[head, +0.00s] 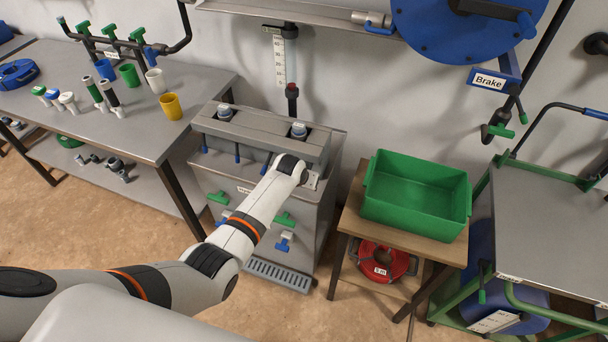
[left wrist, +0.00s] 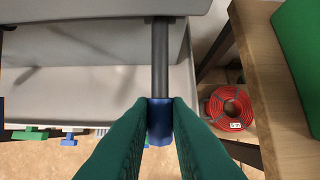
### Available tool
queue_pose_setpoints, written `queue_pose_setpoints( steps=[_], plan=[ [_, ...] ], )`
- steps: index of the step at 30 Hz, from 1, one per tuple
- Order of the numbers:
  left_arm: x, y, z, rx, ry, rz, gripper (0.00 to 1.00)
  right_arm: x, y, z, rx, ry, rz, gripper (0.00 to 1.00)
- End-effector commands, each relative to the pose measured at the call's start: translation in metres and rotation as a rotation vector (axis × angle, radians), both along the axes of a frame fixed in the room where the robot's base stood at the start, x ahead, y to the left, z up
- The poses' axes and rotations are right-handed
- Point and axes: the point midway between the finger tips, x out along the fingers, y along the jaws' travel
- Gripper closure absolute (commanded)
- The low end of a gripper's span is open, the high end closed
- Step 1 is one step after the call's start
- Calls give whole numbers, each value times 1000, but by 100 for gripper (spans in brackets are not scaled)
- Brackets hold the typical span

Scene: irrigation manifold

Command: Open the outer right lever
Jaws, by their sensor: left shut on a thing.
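The grey manifold unit (head: 258,135) stands against the wall in the head view, with blue-tipped levers (head: 237,153) hanging along its front. My left arm reaches over its right end, where the wrist hides the outer right lever and my fingers. In the left wrist view, my left gripper (left wrist: 160,101) is shut on the blue grip of a lever (left wrist: 160,125). The lever's dark shaft (left wrist: 160,58) runs up to the grey housing (left wrist: 80,8). The green fingers press on both sides of the grip. My right gripper is in neither view.
Green and blue taps (head: 284,220) sit low on the unit's front, above a floor grate (head: 278,275). A wooden stand (head: 412,241) with a green bin (head: 415,208) and red hose coil (head: 382,262) is close on the right. A workbench (head: 60,72) with cups stands left.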

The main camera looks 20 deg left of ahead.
Motion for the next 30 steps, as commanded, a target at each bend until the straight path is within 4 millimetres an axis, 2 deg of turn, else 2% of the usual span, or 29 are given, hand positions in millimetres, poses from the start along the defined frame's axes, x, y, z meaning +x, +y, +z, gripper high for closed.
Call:
queue_pose_setpoints(
  steps=[1,6,23,24,27,30],
  plan=[
    [2,0,6,-1,17,0,100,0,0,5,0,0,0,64],
    [1,0,8,1,68,0,100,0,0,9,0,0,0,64],
    [1,0,11,2,89,0,100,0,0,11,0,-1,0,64],
    [2,0,11,2,89,0,78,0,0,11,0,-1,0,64],
    [1,0,11,2,90,0,62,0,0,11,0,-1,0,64],
    [0,0,10,2,92,0,62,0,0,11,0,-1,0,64]
  ],
)
